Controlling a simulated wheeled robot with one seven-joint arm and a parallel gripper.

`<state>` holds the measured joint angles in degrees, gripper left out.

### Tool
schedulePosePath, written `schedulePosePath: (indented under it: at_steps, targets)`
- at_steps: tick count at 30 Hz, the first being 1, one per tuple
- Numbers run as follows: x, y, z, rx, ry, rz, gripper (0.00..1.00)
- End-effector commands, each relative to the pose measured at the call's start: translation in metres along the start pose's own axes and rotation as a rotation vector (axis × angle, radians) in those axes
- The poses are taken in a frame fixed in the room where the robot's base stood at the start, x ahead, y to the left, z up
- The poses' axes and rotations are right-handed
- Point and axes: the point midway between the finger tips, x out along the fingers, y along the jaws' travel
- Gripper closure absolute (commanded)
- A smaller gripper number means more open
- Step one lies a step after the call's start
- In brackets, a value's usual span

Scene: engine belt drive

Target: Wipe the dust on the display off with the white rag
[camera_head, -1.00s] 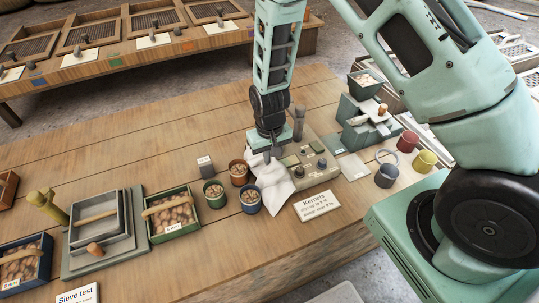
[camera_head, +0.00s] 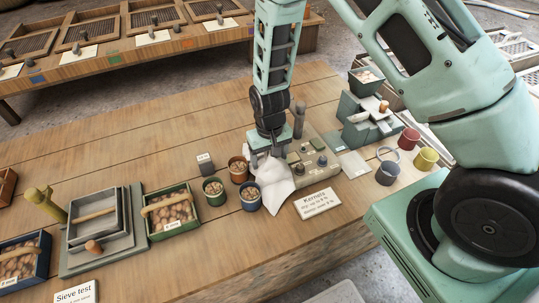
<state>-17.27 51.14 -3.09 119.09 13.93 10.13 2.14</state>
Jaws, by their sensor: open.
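The white rag (camera_head: 274,186) lies crumpled on the wooden table, between the small pots of nuts and the grey-green device. My gripper (camera_head: 268,160) is directly above the rag's upper part, pointing down, with its fingers at or very near the cloth. It is open; whether it touches the rag cannot be told. A grey-green device (camera_head: 312,166) with dark knobs stands just right of the rag. Its display, and any dust on it, cannot be made out at this size.
Pots of nuts, orange (camera_head: 238,170), green (camera_head: 214,191) and blue (camera_head: 250,196), stand left of the rag. The Kernels card (camera_head: 317,202) lies in front of the device. A green-grey machine (camera_head: 368,120) and coloured cups (camera_head: 408,139) stand right.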

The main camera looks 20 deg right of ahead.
Motion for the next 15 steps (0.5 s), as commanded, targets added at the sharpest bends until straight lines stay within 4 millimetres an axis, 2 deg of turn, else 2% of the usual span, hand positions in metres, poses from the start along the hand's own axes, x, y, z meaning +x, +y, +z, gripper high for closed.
schedulePosePath:
  at_steps: [6,8,15]
  targets:
    - [0.0127,0.0,0.0002,0.0,-0.001,0.0,0.27]
    - [0.0104,-0.0001,0.0,0.0,0.0,0.0,0.35]
    - [0.0104,-0.0001,0.0002,0.0,0.0,0.0,0.72]
